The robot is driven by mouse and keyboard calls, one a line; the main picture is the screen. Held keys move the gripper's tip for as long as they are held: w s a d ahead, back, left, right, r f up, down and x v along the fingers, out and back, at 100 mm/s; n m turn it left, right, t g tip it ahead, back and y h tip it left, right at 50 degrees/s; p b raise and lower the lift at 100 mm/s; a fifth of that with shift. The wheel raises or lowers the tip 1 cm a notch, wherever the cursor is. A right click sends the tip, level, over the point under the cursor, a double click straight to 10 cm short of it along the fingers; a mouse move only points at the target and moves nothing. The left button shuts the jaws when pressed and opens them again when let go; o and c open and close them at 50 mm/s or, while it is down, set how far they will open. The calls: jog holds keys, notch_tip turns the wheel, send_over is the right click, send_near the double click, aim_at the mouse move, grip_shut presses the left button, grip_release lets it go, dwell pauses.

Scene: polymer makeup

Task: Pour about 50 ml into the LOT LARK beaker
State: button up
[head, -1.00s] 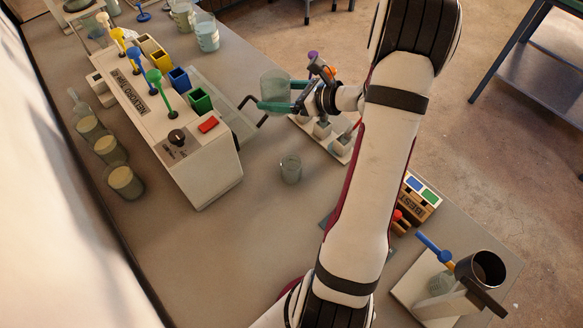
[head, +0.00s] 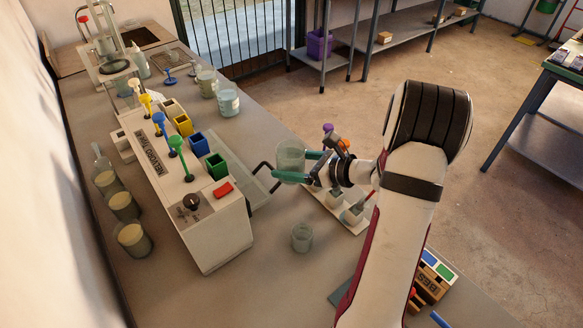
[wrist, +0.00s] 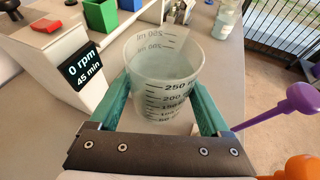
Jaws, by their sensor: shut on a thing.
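My gripper (head: 293,168) has its teal fingers shut on a clear graduated beaker (head: 291,155), held above the bench near its right edge. In the wrist view this beaker (wrist: 165,75) sits between both fingers, close to upright, with marks up to 250 ml facing me. Its liquid level is hard to tell. A smaller clear beaker (head: 302,238) stands apart on the bench, below the held one in the head view; it looks empty. Two more beakers (head: 228,102) (head: 206,83) with pale contents stand farther back. No LOT LARK label is readable.
A long white stirrer unit (head: 215,228) with coloured cups and paddles stands left of my gripper. Three filled flasks (head: 133,238) line the wall side. Bench around the small beaker is clear.

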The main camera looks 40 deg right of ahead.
jog(key=s+d+f+n+g+y, duration=0.1)
jog(key=s+d+n+y, duration=0.1)
jog(key=s, duration=0.5)
jog(key=s+d+f+n+g+y, duration=0.1)
jog(key=s+n+g+y, duration=0.1)
jog(key=s, duration=0.6)
jog(key=f+g+h, duration=0.1)
jog(key=w+a+f+g+h, duration=0.1)
jog(key=a+f+n+h, duration=0.1)
jog(key=f, duration=0.1)
jog(key=shift+w+a+g+h, duration=0.1)
jog(key=shift+w+g+h, duration=0.2)
jog(key=shift+w+g, duration=0.1)
jog(key=shift+a, duration=0.15)
jog(key=shift+r+g+h, duration=0.1)
jog(key=shift+g+h, duration=0.3)
jog(key=shift+h, duration=0.1)
